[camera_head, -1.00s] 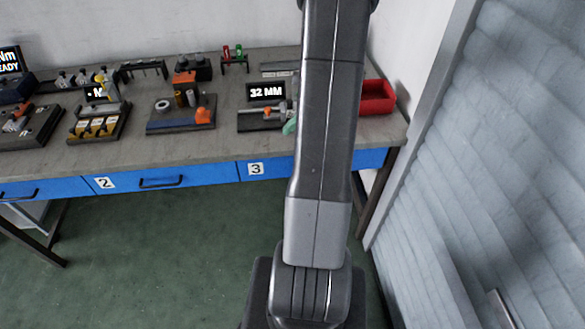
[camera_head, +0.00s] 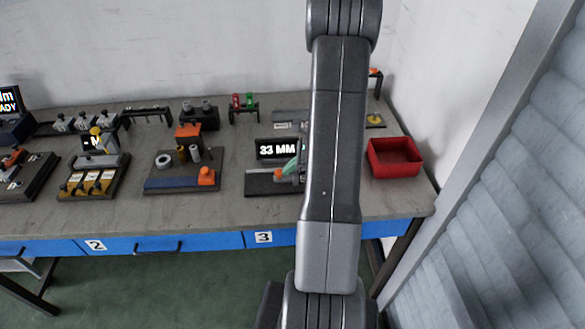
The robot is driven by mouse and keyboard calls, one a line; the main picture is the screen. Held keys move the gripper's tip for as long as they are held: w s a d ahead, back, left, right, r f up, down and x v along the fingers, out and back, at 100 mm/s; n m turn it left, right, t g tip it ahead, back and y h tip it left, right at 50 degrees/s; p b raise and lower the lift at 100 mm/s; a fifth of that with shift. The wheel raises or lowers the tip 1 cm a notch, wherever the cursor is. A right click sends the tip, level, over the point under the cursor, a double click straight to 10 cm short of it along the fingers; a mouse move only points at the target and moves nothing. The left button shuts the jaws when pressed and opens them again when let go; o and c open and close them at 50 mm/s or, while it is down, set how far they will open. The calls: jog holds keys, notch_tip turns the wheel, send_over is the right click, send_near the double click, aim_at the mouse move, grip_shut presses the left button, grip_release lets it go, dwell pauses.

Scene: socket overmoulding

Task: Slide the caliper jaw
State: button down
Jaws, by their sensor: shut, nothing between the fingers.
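The caliper station is a dark base (camera_head: 262,184) on the table above drawer 3. Its black display (camera_head: 278,149) reads "33 MM". A small orange part (camera_head: 280,174) shows at the right of the base, probably on the sliding jaw. The jaw itself is too small and too covered to make out. My gripper (camera_head: 291,168) shows only as a small grey-green tip beside the orange part, partly behind my arm. It looks shut, with nothing seen held. Whether it touches the orange part I cannot tell. My arm hides the right end of the station.
A red bin (camera_head: 394,158) stands right of my arm. A station with a blue base (camera_head: 166,184) and an orange block is to the left. A rack with red and green pieces (camera_head: 244,107) stands behind. A grey ribbed panel (camera_head: 520,200) closes the right side.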

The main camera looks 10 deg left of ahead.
aim_at(280, 173)
jog(key=a, duration=0.1)
jog(key=s+a, duration=0.1)
jog(key=a, duration=0.1)
jog(key=shift+d, duration=0.1)
jog(key=shift+r, duration=0.1)
jog(key=shift+d+r, duration=0.1)
jog(key=shift+r, duration=0.2)
jog(key=p+v, duration=0.5)
jog(key=v, duration=0.4)
jog(key=shift+w+d+p, duration=0.15)
jog(key=shift+d+p, duration=0.1)
jog(key=shift+p, duration=0.1)
jog(key=shift+f, duration=0.1)
